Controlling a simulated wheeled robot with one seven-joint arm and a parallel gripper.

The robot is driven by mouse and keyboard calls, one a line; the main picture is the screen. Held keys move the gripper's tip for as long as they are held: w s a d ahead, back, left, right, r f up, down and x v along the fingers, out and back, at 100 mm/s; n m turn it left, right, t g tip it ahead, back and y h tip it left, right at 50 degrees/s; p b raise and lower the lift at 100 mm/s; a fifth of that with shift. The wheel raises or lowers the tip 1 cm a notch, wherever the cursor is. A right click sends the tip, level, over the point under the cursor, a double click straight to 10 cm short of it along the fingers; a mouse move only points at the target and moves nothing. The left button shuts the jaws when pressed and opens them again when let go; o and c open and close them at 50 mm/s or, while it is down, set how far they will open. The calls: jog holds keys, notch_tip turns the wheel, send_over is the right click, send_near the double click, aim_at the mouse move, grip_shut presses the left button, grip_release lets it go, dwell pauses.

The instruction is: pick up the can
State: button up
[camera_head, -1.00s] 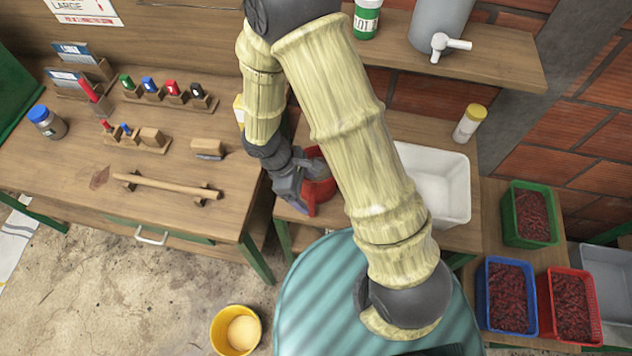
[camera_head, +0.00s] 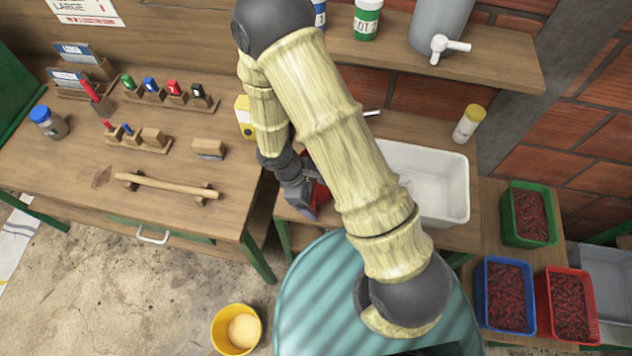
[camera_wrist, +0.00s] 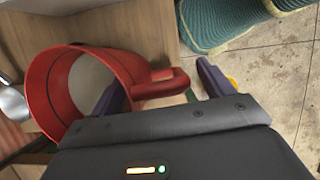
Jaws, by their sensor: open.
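My gripper (camera_wrist: 158,90) is open around the handle side. One dark finger overlaps the can's mouth and the other is beyond the handle, which shows between them. I cannot tell whether either finger touches the can. In the head view my arm hides most of the can (camera_head: 321,194), with only a red part showing beside my gripper (camera_head: 305,205).
A white basin (camera_head: 458,190) stands right of the can on the wooden bench. A yellow object (camera_head: 243,116) and a white jar with a yellow lid (camera_head: 465,128) are nearby. A wooden shelf (camera_head: 500,65) overhangs behind. A yellow bucket (camera_head: 222,330) is on the floor.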

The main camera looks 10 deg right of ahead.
jog(key=shift+c, duration=0.2)
grip_shut()
jog(key=shift+r, duration=0.15)
notch_tip(320, 180, up, 10)
jog(key=shift+f, duration=0.1)
dwell(0.5)
jog(key=shift+w, duration=0.1)
dwell(0.3)
